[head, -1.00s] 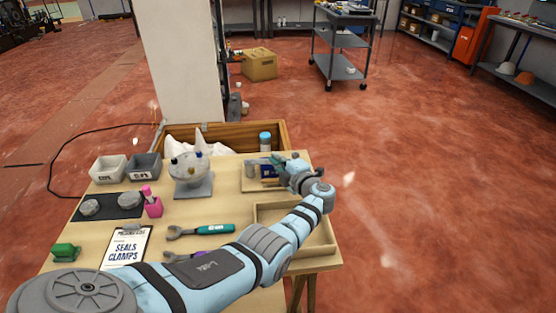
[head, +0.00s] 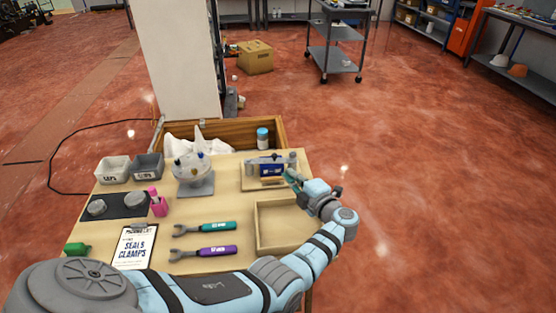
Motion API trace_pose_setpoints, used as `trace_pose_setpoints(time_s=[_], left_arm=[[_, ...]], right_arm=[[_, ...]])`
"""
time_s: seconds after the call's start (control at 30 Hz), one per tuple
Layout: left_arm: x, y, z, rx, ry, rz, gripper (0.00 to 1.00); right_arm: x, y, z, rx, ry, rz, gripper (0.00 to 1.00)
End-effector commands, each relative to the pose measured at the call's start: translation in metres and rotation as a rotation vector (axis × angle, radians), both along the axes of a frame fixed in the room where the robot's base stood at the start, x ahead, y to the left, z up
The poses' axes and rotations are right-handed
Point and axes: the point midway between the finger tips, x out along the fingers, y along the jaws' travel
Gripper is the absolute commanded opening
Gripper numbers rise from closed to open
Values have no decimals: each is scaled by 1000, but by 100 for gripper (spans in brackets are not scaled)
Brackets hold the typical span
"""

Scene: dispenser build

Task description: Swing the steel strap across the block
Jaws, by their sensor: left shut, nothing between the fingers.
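The blue block (head: 270,171) sits on a wooden board (head: 250,187) at the back right of the table, between small grey upright parts. A thin grey strip, which looks like the steel strap (head: 266,160), runs along the block's top; its exact position is too small to tell. My left gripper (head: 290,175) has teal fingertips and is shut and empty, just right of and in front of the block. Whether its tips touch the fixture is unclear. My right gripper is not in view.
An empty wooden tray (head: 258,232) lies below my left wrist. Teal-handled (head: 216,226) and purple-handled (head: 217,252) wrenches lie left of it. A wooden crate (head: 282,133) stands behind the table.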

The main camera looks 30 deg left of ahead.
Motion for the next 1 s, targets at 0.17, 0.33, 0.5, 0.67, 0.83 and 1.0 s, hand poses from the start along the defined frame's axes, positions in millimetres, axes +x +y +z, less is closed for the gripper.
trace_pose_setpoints(time_s=[0.17,0.33,0.5,0.67,0.83,1.0], left_arm=[[-7,-14,6,16,-40,-6,0],[3,30,60,187,-466,-291,0],[-13,12,56,98,-471,-1014,0],[-67,50,-3,-120,-100,-1054,0],[-92,87,-2,-149,-34,-925,0],[-78,92,-5,-154,-38,-913,0]], right_arm=[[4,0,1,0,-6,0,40],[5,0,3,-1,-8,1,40],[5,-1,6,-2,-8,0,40],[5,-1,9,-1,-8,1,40],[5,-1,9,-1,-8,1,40],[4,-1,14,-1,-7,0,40]])
